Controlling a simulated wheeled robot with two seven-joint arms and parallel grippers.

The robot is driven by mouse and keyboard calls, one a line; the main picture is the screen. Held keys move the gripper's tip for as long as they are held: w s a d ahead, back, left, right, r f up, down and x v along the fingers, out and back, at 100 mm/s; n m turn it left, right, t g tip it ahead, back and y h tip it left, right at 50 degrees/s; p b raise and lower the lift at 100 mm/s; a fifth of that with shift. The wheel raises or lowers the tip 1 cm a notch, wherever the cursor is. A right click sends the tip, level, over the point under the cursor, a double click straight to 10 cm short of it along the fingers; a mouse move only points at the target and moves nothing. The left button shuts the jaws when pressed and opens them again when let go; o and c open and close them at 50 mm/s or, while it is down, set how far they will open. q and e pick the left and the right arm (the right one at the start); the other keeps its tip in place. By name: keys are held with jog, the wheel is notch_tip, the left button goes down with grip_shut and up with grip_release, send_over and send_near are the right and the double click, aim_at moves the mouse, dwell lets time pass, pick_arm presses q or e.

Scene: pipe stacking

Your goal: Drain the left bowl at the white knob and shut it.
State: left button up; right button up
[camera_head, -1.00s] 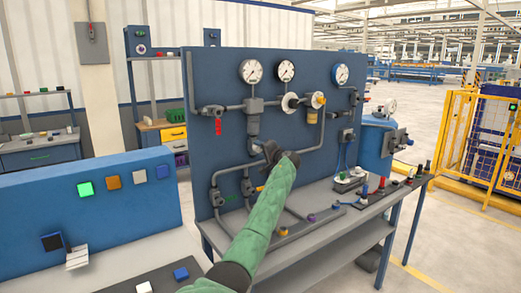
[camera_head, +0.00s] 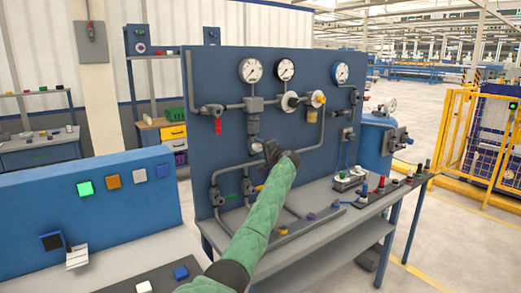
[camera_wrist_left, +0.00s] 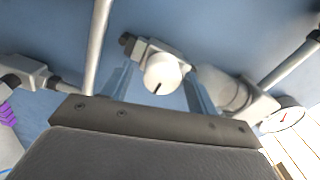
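The white knob (camera_wrist_left: 163,74) is round with a dark slot mark. It sits in front of a grey fitting at the bowl's end. My left gripper (camera_head: 268,149) is beside the knob at the panel. In the left wrist view its two fingers (camera_wrist_left: 160,88) are apart, one on each side of the knob, with gaps visible. My right gripper is out of view.
Grey pipes (camera_head: 229,176) run around the bowl on the panel. A red tag (camera_head: 218,126) hangs to its left. The bench (camera_head: 345,222) below carries small fittings.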

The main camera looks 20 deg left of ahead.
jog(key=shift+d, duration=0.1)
pick_arm(q)
jog(key=shift+s+d, duration=0.2)
jog(key=b+v, duration=0.2)
jog(key=v, duration=0.5)
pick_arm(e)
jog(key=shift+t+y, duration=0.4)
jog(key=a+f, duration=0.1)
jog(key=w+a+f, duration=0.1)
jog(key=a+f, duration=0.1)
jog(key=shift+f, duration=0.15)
pick_arm(q)
jog(key=shift+d, duration=0.15)
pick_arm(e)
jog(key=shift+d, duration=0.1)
